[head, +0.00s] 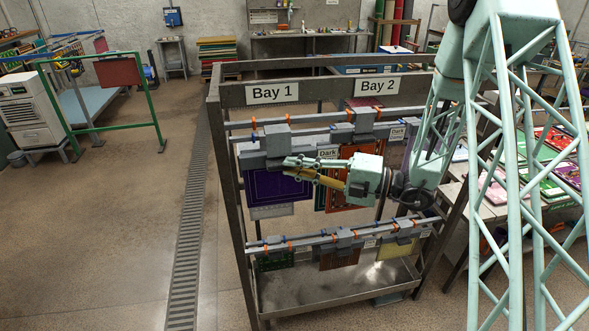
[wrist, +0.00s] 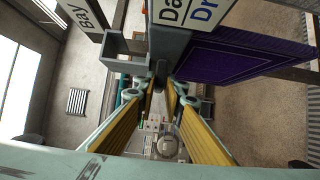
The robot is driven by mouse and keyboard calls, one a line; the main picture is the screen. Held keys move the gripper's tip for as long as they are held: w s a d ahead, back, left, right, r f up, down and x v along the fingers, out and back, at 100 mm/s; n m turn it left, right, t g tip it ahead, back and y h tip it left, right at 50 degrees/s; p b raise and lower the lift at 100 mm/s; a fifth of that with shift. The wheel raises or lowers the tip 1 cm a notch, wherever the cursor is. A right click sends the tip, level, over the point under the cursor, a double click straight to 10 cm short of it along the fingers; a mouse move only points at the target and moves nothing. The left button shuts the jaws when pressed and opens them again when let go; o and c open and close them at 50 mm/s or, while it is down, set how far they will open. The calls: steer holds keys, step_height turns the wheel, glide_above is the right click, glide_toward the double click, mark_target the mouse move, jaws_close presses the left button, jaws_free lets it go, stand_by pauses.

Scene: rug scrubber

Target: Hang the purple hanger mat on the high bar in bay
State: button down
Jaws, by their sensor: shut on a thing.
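The purple hanger mat (head: 272,187) hangs flat below a grey hanger block at the upper left of the rack, under the Bay 1 sign (head: 272,93). My gripper (head: 289,162) reaches in from the right and is shut on the grey hanger part above the mat. In the wrist view the purple mat (wrist: 245,62) is at the right, beside a hanger with a label reading "Da... Dr..." (wrist: 195,14). The high bar (head: 320,118) runs behind the hanger. I cannot tell whether the hanger rests on it.
The Bay 2 sign (head: 377,87) is to the right. An orange mat (head: 352,190) hangs close right of the purple one. A lower bar (head: 325,236) carries several mats above a metal tray (head: 345,290). Floor left of the rack is clear.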

steer(key=w+a+f+b, duration=0.1)
steer(key=w, duration=0.6)
steer(key=w+a+f, duration=0.1)
steer(key=w+f, duration=0.1)
steer(key=w, duration=0.5)
steer(key=shift+w+a+b, duration=0.3)
steer(key=shift+w+b, duration=0.05)
stand_by(2.1)
stand_by(0.3)
steer(key=c, duration=2.6)
jaws_free()
steer(key=shift+d, duration=0.1)
steer(key=shift+v, duration=5.95)
